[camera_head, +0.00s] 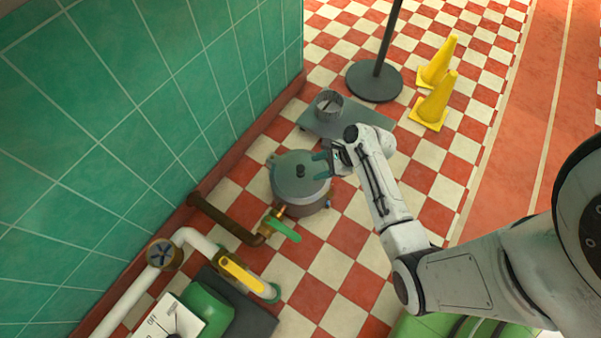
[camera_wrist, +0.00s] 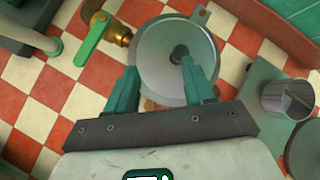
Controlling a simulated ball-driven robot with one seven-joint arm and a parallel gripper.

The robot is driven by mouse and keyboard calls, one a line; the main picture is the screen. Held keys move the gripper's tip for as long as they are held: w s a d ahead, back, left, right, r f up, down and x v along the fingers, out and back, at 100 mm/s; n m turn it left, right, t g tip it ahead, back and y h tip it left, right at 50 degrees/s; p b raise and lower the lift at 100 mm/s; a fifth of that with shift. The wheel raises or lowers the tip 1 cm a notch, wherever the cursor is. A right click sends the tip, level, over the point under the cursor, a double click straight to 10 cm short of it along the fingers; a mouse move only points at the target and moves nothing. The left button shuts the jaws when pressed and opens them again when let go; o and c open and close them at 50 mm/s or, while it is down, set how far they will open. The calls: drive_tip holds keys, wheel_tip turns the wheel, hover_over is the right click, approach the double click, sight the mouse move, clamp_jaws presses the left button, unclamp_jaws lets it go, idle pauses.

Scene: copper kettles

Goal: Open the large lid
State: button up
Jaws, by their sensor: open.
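The large lid (camera_head: 302,174) is a round grey metal cover with a small dark knob (camera_head: 300,171) at its centre. It sits on a round metal kettle (camera_head: 304,205) near the green wall. In the wrist view the lid (camera_wrist: 157,60) is seen from above with its dark knob (camera_wrist: 179,53). My gripper (camera_head: 323,162) is at the lid's right edge. In the wrist view my gripper (camera_wrist: 157,80) has two teal fingers spread apart, with the lid between and beyond them. Nothing is held. Whether a finger touches the lid cannot be told.
A small metal pot (camera_head: 328,106) stands on a grey plate (camera_head: 372,120) behind the kettle. A valve with a green handle (camera_head: 284,230) and pipes lie in front. A dark post base (camera_head: 374,81) and yellow cones (camera_head: 434,103) stand farther back. Checkered floor to the right is clear.

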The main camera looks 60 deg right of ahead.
sight(301, 170)
drive_tip(key=w+f+m+b, duration=0.1)
drive_tip(key=w+f+b, duration=0.1)
drive_tip(key=f, duration=0.2)
drive_tip(key=w+d+f+m+t+b, duration=0.1)
drive_tip(key=w+f+m+b, duration=0.1)
drive_tip(key=f+b, duration=0.1)
drive_tip(key=w+f+m+b, duration=0.1)
drive_tip(key=w+f+b, duration=0.1)
drive_tip(key=f, duration=0.3)
drive_tip(key=shift+w+d+m+h+b, duration=0.15)
drive_tip(key=shift+w+m+h+b, duration=0.2)
drive_tip(key=shift+b, duration=0.3)
drive_tip(key=shift+w+a+f+b, duration=0.2)
drive_tip(key=shift+w+f+b, duration=0.15)
drive_tip(key=shift+w, duration=0.2)
clamp_jaws()
